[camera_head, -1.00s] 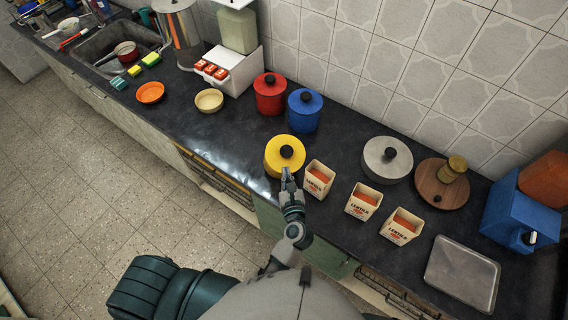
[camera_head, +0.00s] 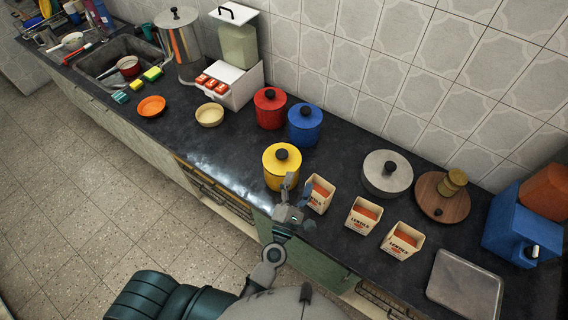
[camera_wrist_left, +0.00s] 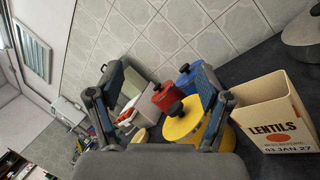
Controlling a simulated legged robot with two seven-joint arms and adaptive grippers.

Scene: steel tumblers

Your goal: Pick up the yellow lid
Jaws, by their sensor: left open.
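The yellow lid (camera_head: 282,156) with a black knob sits on a yellow canister (camera_head: 277,180) near the counter's front edge. In the left wrist view the yellow lid (camera_wrist_left: 186,122) shows between and beyond my fingers, partly hidden by the right finger. My left gripper (camera_head: 297,187) is open and empty, just in front of the canister on its right side, beside the nearest lentils box. Its two fingers (camera_wrist_left: 155,82) stand wide apart in the wrist view. My right gripper is not in view.
Lentils boxes (camera_head: 319,195) stand close to the right of the canister. A red canister (camera_head: 269,112) and a blue canister (camera_head: 304,127) stand behind it. A grey lidded pot (camera_head: 387,174) is farther right. The counter left of the yellow canister is clear.

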